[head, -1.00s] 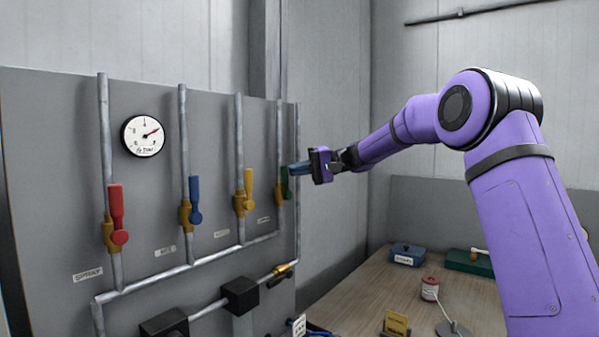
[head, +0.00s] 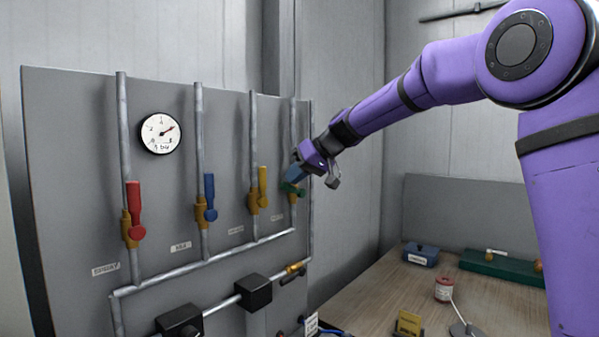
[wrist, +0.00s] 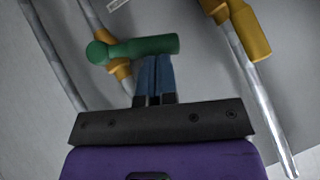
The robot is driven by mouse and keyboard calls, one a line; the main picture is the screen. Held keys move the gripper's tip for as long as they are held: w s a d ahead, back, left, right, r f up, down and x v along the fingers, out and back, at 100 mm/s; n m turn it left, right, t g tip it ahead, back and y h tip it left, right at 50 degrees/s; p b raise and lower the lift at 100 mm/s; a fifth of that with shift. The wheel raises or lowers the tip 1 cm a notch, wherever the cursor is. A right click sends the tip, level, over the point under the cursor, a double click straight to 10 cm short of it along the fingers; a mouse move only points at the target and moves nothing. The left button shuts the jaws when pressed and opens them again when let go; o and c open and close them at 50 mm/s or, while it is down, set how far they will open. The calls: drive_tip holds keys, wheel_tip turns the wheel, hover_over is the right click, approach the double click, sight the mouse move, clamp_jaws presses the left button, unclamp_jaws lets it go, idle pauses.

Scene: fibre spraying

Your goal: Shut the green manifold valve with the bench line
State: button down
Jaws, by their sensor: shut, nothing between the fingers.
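The green valve handle (head: 291,188) is on the rightmost riser of the grey panel. It lies across its pipe, close to horizontal, over a brass body. My gripper (head: 294,174) is right at it from above, with its blue fingers pointing down to the handle. In the wrist view the green handle (wrist: 150,46) runs sideways just beyond the closed fingertips (wrist: 154,62). The fingers are together and press against or sit very close to its side; nothing is between them. Contact itself is hard to tell.
Red (head: 134,208), blue (head: 209,196) and yellow (head: 262,187) handles stand upright along their pipes to the left. A gauge (head: 160,132) hangs above. The wooden bench (head: 375,290) at lower right holds a blue box (head: 421,254), a green case (head: 502,265) and a red-white spool (head: 444,289).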

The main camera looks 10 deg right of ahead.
drive_tip(key=shift+s+a+f+n+t+h, duration=0.45)
drive_tip(key=shift+a+f+n+t+h, duration=0.2)
drive_tip(key=shift+h, duration=0.45)
drive_tip(key=shift+s+a+f, duration=0.1)
drive_tip(key=shift+f, duration=0.5)
wheel_tip(320, 180, up, 10)
hover_over(286, 189)
drive_tip(key=s+d, duration=0.4)
drive_tip(key=s, duration=0.2)
drive_tip(key=shift+s+d+r, duration=0.2)
drive_tip(key=shift+d+r, duration=0.35)
drive_tip(key=shift+r, duration=0.05)
drive_tip(key=shift+s, duration=0.1)
